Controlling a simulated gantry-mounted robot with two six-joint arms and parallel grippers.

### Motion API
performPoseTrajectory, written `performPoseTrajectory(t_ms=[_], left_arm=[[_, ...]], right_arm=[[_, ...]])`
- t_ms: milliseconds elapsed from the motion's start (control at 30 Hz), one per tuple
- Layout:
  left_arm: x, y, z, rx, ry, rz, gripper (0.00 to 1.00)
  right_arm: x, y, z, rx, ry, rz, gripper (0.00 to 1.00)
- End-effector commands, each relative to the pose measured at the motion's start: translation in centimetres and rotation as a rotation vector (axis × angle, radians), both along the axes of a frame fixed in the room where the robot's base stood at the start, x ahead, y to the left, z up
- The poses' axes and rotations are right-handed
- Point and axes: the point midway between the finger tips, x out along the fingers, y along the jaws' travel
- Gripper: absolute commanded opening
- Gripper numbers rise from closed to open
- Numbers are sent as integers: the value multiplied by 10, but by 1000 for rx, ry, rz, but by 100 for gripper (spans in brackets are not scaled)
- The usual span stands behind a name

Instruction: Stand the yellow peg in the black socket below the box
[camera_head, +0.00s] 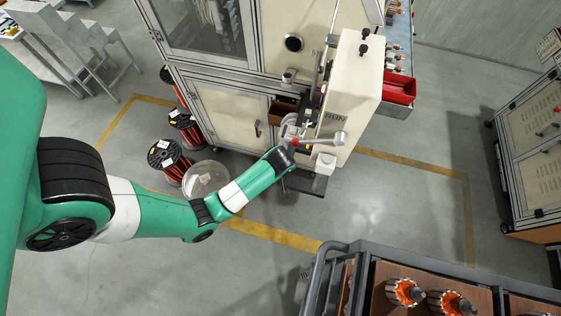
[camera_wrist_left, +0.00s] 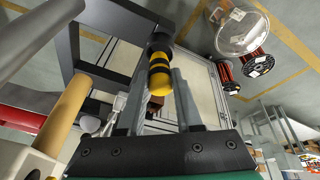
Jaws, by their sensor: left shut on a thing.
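The yellow peg (camera_wrist_left: 160,76) with black bands shows in the left wrist view between the two fingers of my left gripper (camera_wrist_left: 160,88). The gripper is shut on it. A black part (camera_wrist_left: 160,43) lies at the peg's far end; I cannot tell whether it is the peg's own end or the black socket, or whether the peg is seated. In the head view my left gripper (camera_head: 291,138) is at the front of the cream box (camera_head: 352,85) of the machine, beside its lever. The peg is not clearly visible there. My right gripper is not in view.
A grey lever (camera_head: 322,143) and a small shelf (camera_head: 308,183) stick out close to my left gripper. Wire spools (camera_head: 166,157) and a clear round container (camera_head: 206,180) stand left of it. A trolley (camera_head: 385,265) stands at the bottom right. Open floor lies between.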

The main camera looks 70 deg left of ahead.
Motion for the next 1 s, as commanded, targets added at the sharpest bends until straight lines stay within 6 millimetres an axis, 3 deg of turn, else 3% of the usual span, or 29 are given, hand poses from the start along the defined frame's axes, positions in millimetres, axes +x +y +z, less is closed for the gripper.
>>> performPoseTrajectory(t_ms=[1000], left_arm=[[0, 0, -20, 0, 0, 0, 0]], right_arm=[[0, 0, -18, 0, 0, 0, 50]])
